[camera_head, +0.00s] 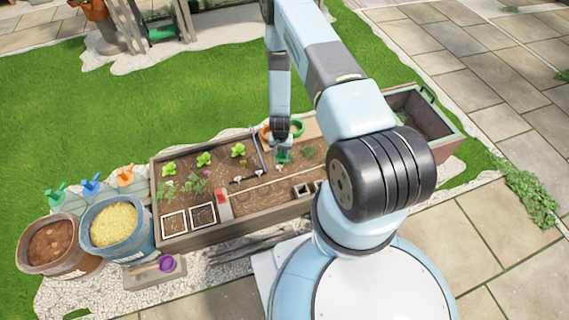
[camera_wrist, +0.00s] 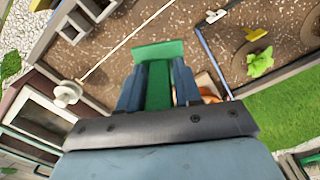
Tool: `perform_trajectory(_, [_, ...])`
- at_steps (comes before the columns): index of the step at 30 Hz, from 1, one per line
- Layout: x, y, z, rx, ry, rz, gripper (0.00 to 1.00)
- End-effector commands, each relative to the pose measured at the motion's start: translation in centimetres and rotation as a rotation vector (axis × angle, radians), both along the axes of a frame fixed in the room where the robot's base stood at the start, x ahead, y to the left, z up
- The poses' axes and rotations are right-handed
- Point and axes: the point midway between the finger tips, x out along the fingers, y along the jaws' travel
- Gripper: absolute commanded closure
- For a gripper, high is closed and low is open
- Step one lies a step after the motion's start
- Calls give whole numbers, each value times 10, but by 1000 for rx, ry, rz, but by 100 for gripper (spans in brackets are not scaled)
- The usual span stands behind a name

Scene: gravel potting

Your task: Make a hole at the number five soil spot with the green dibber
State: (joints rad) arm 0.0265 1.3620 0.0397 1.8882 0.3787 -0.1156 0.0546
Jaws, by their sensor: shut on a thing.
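My gripper (camera_head: 282,146) is over the right half of the long wooden soil bed (camera_head: 250,216) in the head view. In the wrist view my gripper (camera_wrist: 159,88) is shut on the green dibber (camera_wrist: 158,50), whose flat green top shows beyond the fingers. The dibber also shows as a green patch under my gripper (camera_head: 283,157) in the head view. Its lower tip is hidden, so I cannot tell whether it touches the soil. Small markers stand in the soil, one white (camera_wrist: 215,16) and one yellow (camera_wrist: 257,35). I cannot read a number five on any spot.
Lettuce plants (camera_head: 204,159) grow along the bed's far side. A blue stick (camera_head: 257,152) lies across the soil. Orange (camera_head: 265,132) and green (camera_head: 297,128) ring-shaped things are close behind my gripper. A planter (camera_head: 435,125) stands right, buckets (camera_head: 115,226) left.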

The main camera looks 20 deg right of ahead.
Motion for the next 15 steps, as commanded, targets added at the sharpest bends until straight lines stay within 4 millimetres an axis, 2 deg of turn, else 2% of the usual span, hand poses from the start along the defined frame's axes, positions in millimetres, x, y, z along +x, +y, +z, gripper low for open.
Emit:
perform_trajectory(1, [-9, -2, -14, 1, 4, -20, 97])
perform_trajectory(6, [-26, -3, -40, 0, 2, -60, 97])
perform_trajectory(15, [-31, -4, -56, 0, 0, -74, 97])
